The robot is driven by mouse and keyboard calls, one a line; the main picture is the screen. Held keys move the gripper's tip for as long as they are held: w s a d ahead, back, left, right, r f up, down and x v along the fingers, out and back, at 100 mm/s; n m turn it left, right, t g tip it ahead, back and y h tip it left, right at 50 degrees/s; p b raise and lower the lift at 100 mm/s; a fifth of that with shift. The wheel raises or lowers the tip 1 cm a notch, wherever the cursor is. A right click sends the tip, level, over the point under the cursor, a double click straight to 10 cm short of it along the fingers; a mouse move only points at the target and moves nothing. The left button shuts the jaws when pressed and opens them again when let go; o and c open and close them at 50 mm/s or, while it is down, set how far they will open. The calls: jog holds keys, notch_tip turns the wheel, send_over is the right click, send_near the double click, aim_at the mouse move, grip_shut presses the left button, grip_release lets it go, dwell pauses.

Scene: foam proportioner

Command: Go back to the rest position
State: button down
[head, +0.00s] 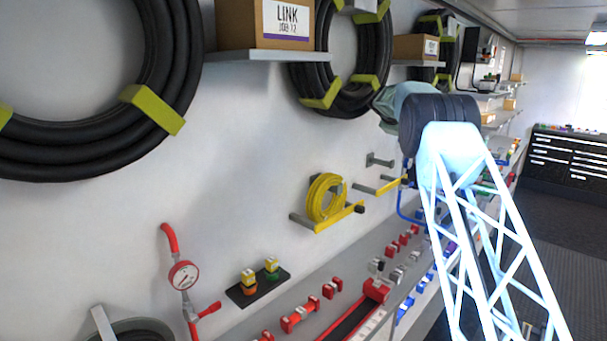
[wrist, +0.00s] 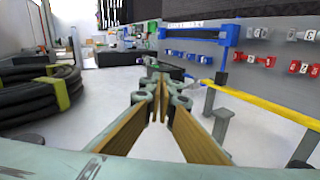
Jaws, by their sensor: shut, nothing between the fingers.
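My gripper (wrist: 158,95) shows in the wrist view, its two tan-padded fingers meeting at the middle with nothing between them. The fingertips are over open space in front of the white wall and touch nothing that I can see. In the head view my white lattice arm rises at the right to a dark joint. The gripper itself is hidden or cannot be made out there.
Black hose coils (head: 90,90) hang on the wall, one also at left in the wrist view (wrist: 40,95). A yellow cable coil (head: 325,198) hangs on a bracket near my arm. A shelf bears a LINK box (head: 262,25). Red fittings (head: 300,317) line the lower ledge. A drawer cabinet (head: 568,160) stands far right.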

jog(key=s+a+r+m+y+b, duration=0.1)
jog(key=s+a+r, duration=0.15)
jog(key=s, duration=0.45)
jog(key=s+a+r+m+g+b, duration=0.1)
jog(key=s+a+r, duration=0.15)
jog(key=s, duration=0.45)
jog(key=s+a+r+y+b, duration=0.1)
jog(key=s+a+r, duration=0.1)
jog(key=s+r, duration=0.35)
jog(key=s+a+f+m+g+y+b, duration=0.1)
jog(key=s+a, duration=0.2)
jog(key=s, duration=1.1)
jog(key=s+a+f+m+g+y+b, duration=0.1)
jog(key=s+a, duration=0.2)
jog(key=s, duration=1.1)
jog(key=s+a+f+m+y+b, duration=0.1)
jog(key=s+a+f, duration=0.3)
jog(key=s, duration=1.3)
jog(key=s+a+f+m+g+y+b, duration=0.1)
jog(key=s+a+f, duration=0.3)
jog(key=s+f, duration=0.6)
jog(key=s+a+f+m+y+b, duration=0.2)
jog(key=s+f, duration=0.5)
jog(key=s, duration=1.7)
jog(key=a+b, duration=0.1)
jog(key=a, duration=0.1)
jog(key=shift+s+a+f+g, duration=0.2)
jog(key=shift+s+a+g, duration=0.1)
jog(key=shift+s+a, duration=0.1)
